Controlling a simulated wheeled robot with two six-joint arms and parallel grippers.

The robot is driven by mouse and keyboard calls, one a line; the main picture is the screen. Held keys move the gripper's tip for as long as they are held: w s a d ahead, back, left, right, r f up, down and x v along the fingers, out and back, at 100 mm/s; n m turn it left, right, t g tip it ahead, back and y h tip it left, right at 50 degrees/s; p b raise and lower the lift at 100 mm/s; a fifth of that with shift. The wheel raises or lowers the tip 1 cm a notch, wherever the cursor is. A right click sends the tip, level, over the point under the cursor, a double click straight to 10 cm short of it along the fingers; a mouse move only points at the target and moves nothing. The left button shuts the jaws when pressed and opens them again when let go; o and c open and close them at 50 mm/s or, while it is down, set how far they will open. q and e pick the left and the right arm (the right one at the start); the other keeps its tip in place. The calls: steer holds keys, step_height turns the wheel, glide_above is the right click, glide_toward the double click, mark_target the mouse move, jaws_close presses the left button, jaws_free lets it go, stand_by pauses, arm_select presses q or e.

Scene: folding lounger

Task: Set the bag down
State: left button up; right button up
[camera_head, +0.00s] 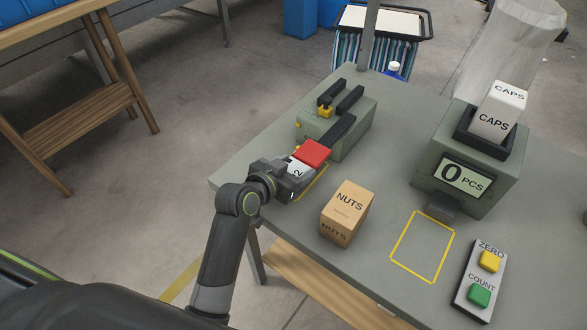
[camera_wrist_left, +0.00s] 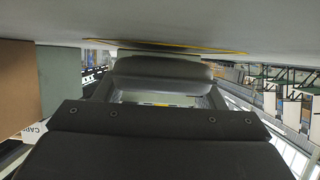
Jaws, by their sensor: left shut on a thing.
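My left gripper (camera_head: 303,165) is shut low over the near side of the table, in front of the green bench device (camera_head: 362,128) with black bars. The red block lies in line with a black bar of the device. Part of a yellow outline (camera_head: 318,184) shows beside the gripper. In the left wrist view, dark gripper parts hide most of what is held. My right gripper is not in view.
A NUTS box (camera_head: 346,210) stands right of the gripper. A second yellow outline (camera_head: 422,246) encloses bare table.

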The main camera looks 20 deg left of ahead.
arm_select(q)
steer(key=shift+s+f, duration=0.1)
steer(key=shift+f, duration=0.15)
steer(key=shift+f, duration=0.1)
steer(key=shift+f, duration=0.15)
steer(key=o, duration=1)
